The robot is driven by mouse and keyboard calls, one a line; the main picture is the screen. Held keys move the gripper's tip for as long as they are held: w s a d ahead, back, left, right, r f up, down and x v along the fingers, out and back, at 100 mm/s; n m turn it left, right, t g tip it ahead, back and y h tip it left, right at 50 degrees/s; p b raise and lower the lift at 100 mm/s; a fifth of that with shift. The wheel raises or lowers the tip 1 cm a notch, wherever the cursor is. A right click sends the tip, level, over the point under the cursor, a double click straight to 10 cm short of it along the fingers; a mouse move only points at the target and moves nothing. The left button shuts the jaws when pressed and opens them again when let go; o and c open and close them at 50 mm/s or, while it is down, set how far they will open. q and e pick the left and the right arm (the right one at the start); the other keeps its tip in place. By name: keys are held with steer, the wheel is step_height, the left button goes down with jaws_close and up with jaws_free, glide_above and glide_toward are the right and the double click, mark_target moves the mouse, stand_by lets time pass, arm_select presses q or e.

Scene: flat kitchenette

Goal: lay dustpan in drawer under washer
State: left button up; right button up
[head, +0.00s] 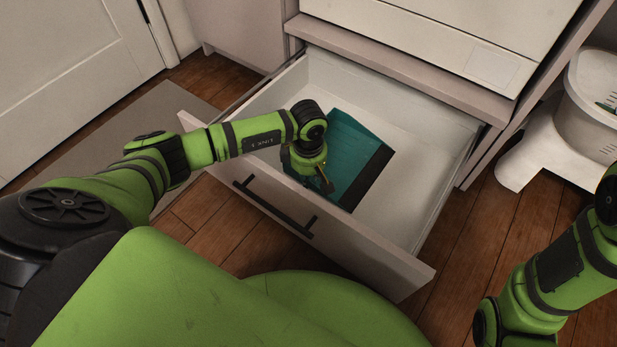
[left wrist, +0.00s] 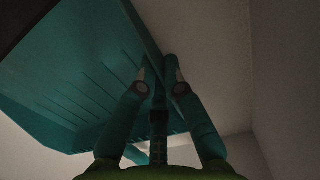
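The teal dustpan (head: 345,138) with a dark front lip is inside the open drawer (head: 412,185) under the washer, left of its middle. I cannot tell whether it rests fully on the drawer floor. My left gripper (head: 325,182) reaches down over the drawer front to the dustpan's near left part. In the left wrist view the fingers (left wrist: 159,74) are closed in on either side of a thin edge of the dustpan (left wrist: 75,75). The dustpan's handle is mostly hidden by the gripper. My right arm shows at the right edge, its gripper out of view.
The drawer front with its dark handle (head: 272,208) stands near my base. The washer cabinet (head: 420,35) rises behind the drawer. A white stool (head: 530,155) with a white basket (head: 592,105) stands at the right. A grey mat (head: 120,135) lies at the left. The drawer's right side is empty.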

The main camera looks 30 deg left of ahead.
arm_select(q)
steer(key=shift+o, duration=0.9)
